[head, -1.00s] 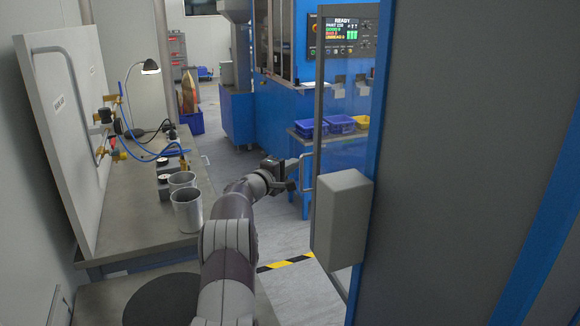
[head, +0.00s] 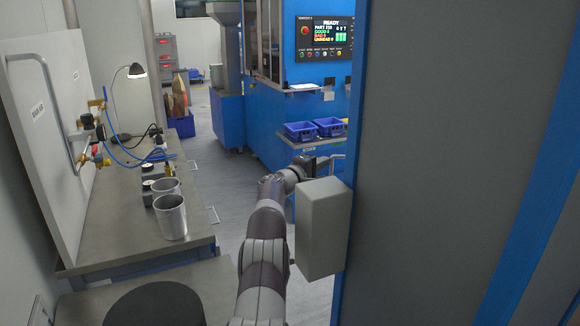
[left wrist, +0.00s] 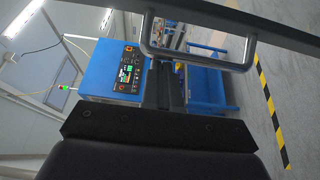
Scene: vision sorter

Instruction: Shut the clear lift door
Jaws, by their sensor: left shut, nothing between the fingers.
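The clear lift door shows in the left wrist view as a dark frame bar (left wrist: 265,22) across the top. Its grey U-shaped handle (left wrist: 205,62) hangs from that bar. In the head view only a bit of the handle (head: 338,157) shows, and the rest of the door is hidden behind the grey box and panel. My left gripper (head: 316,164) is shut and empty at the handle; in the left wrist view its fingers (left wrist: 166,78) overlap the handle's left part. I cannot tell whether they touch it. My right gripper is not in view.
A grey box (head: 322,228) on the large grey panel (head: 440,170) stands close right of my left arm. A bench (head: 110,232) with metal cups (head: 171,217) is at left. Blue bins (head: 300,131) stand on a shelf ahead. Grey floor (head: 235,190) is clear between.

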